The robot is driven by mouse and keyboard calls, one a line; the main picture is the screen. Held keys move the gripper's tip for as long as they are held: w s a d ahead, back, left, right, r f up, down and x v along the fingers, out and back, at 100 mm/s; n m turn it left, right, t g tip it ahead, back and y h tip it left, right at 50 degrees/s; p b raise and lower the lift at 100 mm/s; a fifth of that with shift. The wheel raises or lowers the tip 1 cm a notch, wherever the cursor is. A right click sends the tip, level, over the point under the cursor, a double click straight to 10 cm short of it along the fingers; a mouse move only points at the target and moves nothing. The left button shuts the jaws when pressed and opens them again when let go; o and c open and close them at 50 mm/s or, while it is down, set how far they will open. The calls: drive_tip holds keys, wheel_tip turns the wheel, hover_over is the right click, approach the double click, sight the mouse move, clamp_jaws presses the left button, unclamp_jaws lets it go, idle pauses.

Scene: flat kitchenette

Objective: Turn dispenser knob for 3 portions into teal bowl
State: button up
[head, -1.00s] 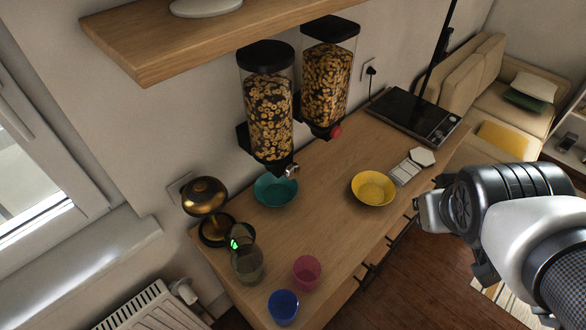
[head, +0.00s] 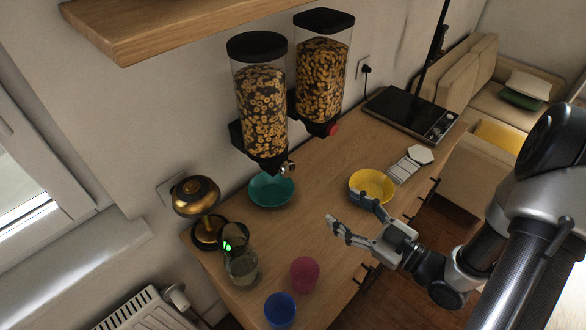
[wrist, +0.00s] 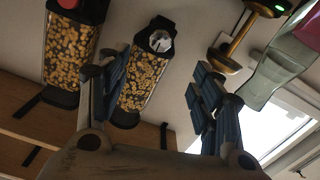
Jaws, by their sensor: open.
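Two wall-mounted dispensers filled with ring cereal hang above the counter. The left dispenser (head: 262,108) has a metallic knob (head: 288,169) low on its front, and the teal bowl (head: 271,190) stands on the counter beneath it. The right dispenser (head: 322,80) has a red knob (head: 333,129). My gripper (head: 347,213) is open and empty, over the counter in front of the yellow bowl, apart from the knobs. In the wrist view my open gripper (wrist: 160,85) points towards the dispensers; the pale knob (wrist: 160,41) and the red knob (wrist: 69,4) show there.
The yellow bowl (head: 371,184) is just behind my gripper. A glass jug (head: 241,266), a brass lamp (head: 197,197), a pink cup (head: 304,273) and a blue cup (head: 280,309) stand at the left front. A shelf (head: 160,22) overhangs at upper left. Counter between the bowls is clear.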

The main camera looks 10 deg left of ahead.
drive_tip(key=b, duration=0.2)
approach(290, 170)
drive_tip(key=x, duration=0.9)
drive_tip(key=shift+a, duration=0.1)
drive_tip(key=shift+c, duration=0.4)
drive_tip(key=shift+f, duration=0.1)
drive_tip(key=c, duration=1)
drive_tip(key=shift+m, duration=0.3)
